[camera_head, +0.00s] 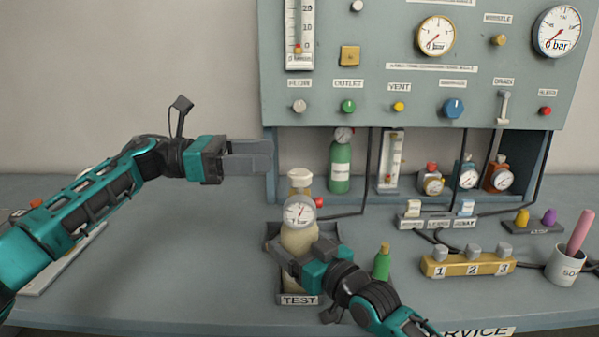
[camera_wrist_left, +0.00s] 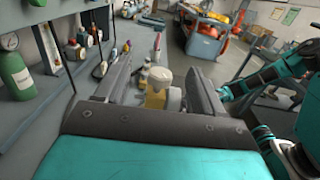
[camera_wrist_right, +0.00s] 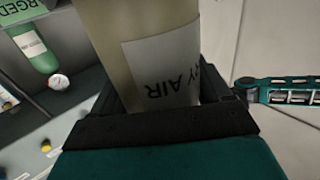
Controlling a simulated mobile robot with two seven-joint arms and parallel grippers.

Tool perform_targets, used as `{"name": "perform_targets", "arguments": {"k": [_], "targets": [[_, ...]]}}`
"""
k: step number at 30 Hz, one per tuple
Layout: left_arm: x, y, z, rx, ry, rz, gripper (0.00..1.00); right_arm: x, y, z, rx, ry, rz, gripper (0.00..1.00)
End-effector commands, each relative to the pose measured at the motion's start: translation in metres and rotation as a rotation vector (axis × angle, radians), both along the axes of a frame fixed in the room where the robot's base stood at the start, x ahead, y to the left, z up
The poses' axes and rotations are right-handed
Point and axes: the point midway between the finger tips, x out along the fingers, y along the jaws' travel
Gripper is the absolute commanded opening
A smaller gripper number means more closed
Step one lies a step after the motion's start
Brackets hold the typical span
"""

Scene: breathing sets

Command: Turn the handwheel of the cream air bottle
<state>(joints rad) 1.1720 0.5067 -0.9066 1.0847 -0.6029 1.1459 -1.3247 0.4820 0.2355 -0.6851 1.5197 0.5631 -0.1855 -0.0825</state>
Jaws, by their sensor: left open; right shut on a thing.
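The cream air bottle (camera_head: 299,239) stands upright in the dark tray marked TEST (camera_head: 300,300), with a round gauge (camera_head: 299,211) on its neck. Its cream handwheel (camera_head: 300,175) is at the top. My left gripper (camera_head: 268,156) is open and empty, to the left of and slightly above the handwheel, apart from it. In the left wrist view the handwheel (camera_wrist_left: 158,78) shows ahead between the open fingers. My right gripper (camera_head: 305,258) is shut on the bottle's body from the front right. The right wrist view shows the bottle's labelled body (camera_wrist_right: 160,60) between the fingers.
A small green bottle (camera_head: 382,262) stands right of the tray, near my right arm. A larger green cylinder (camera_head: 340,165) stands behind, under the gauge panel (camera_head: 385,90). A yellow numbered block (camera_head: 467,266) and a cup (camera_head: 566,266) are at the right. The table's left middle is clear.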

Motion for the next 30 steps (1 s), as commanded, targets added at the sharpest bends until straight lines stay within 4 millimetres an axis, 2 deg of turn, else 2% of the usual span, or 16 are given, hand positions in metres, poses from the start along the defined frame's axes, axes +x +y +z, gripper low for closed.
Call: {"name": "perform_targets", "arguments": {"k": [1,6,15,20,30], "targets": [[-0.005,0.01,-0.009,0.005,0.002,0.035,0.69,0.0,-0.001,0.0,-0.001,0.0,-0.002,0.04],[-0.019,0.031,-0.024,0.016,-0.005,0.137,0.69,0.0,-0.001,0.0,-0.001,0.0,-0.001,0.04],[-0.034,0.043,-0.032,0.027,-0.015,0.213,0.69,0.0,0.0,0.0,-0.001,0.001,-0.001,0.04],[-0.032,0.028,-0.032,0.025,-0.016,0.214,0.69,0.0,0.0,0.0,-0.001,0.001,-0.001,0.04],[-0.016,-0.037,-0.031,0.026,-0.017,0.212,0.69,0.0,0.0,0.0,0.0,0.001,0.0,0.04]]}}
